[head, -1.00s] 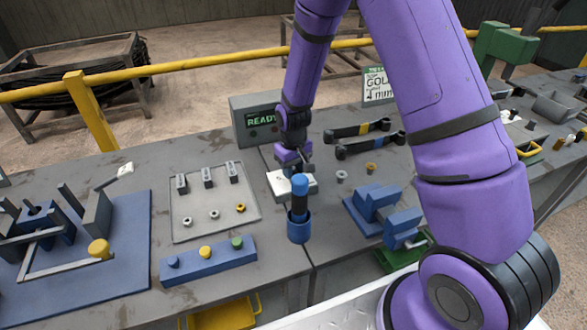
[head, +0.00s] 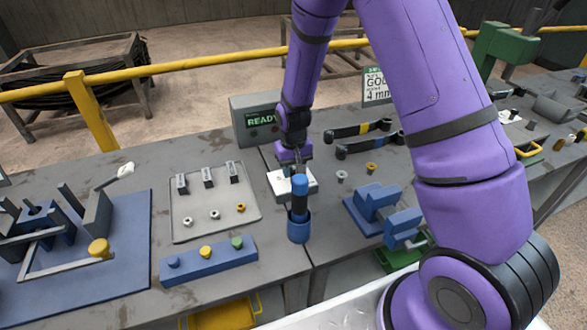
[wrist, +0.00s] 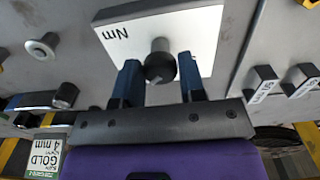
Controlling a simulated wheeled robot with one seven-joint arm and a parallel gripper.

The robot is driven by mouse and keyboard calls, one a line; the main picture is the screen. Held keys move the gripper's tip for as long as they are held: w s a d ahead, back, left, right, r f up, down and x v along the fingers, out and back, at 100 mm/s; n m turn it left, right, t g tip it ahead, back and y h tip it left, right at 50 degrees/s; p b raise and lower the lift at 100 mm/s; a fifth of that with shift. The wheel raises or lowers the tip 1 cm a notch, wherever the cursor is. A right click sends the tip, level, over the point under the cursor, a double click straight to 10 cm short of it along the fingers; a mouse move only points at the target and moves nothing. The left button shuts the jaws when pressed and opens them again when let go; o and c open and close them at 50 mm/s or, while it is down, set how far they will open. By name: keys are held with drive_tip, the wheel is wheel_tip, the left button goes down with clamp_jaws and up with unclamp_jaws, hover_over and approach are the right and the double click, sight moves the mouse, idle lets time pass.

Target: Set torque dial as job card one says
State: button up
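The torque dial is a white plate (head: 277,184) marked "Nm" with a dark round knob; the plate (wrist: 112,36) and knob (wrist: 160,66) show large in the wrist view. My gripper (wrist: 161,80) is open, with one finger on each side of the knob and visible gaps between. In the head view my gripper (head: 294,168) is down over the plate and hides the knob. The dial's setting is not readable. A card (head: 377,84) reading "GOLD" and "4 mm" stands behind; it also shows in the wrist view (wrist: 45,158). Whether it is job card one, I cannot tell.
A blue-handled tool in a blue holder (head: 299,228) stands just in front of the dial. A grey "READY" display (head: 259,121) stands behind.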

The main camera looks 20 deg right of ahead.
sight(293, 170)
drive_tip(key=o, duration=0.4)
drive_tip(key=shift+c, duration=0.2)
wheel_tip(293, 170, up, 9)
drive_tip(key=shift+r, duration=0.9)
